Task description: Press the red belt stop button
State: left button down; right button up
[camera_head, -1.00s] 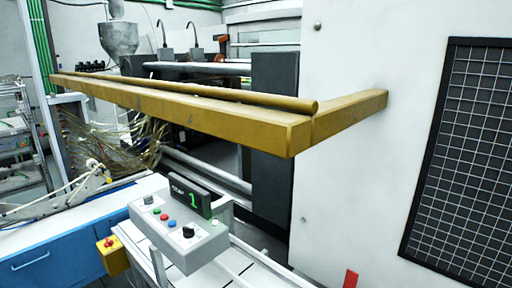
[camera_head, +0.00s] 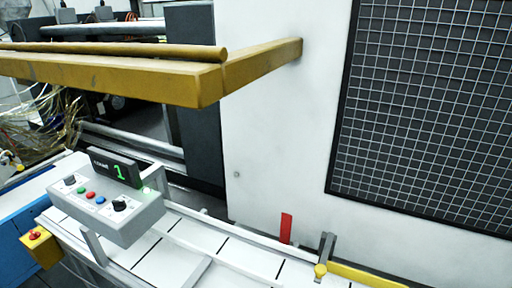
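A grey control box (camera_head: 108,206) stands on a post over the conveyor at the lower left. Its top face has a small red button (camera_head: 90,195), a blue button (camera_head: 100,200), a green button and two black knobs. A yellow box (camera_head: 42,248) with a red button (camera_head: 35,235) on top sits at the conveyor's near side, at the far left. The frames do not show which red button stops the belt. Neither of my grippers is in view.
A thick yellow beam (camera_head: 120,80) crosses above. A white machine wall (camera_head: 275,150) with a black grille (camera_head: 430,110) stands behind.

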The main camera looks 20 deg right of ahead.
aim_at(90, 194)
jog(key=k+l+z, duration=0.1)
jog(key=z, duration=0.25)
jog(key=k+l+z, duration=0.1)
jog(key=z, duration=0.2)
jog(key=j+z, duration=0.1)
jog(key=z, duration=0.35)
jog(key=j+z, duration=0.1)
jog(key=z, duration=0.3)
jog(key=j+z, duration=0.1)
jog(key=z, duration=0.8)
jog(key=k+j+u, duration=0.15)
jog(key=k, duration=0.15)
jog(key=k+j+u, duration=0.2)
jog(key=u, duration=2.15)
jog(key=k+j, duration=0.05)
jog(key=j, duration=0.1)
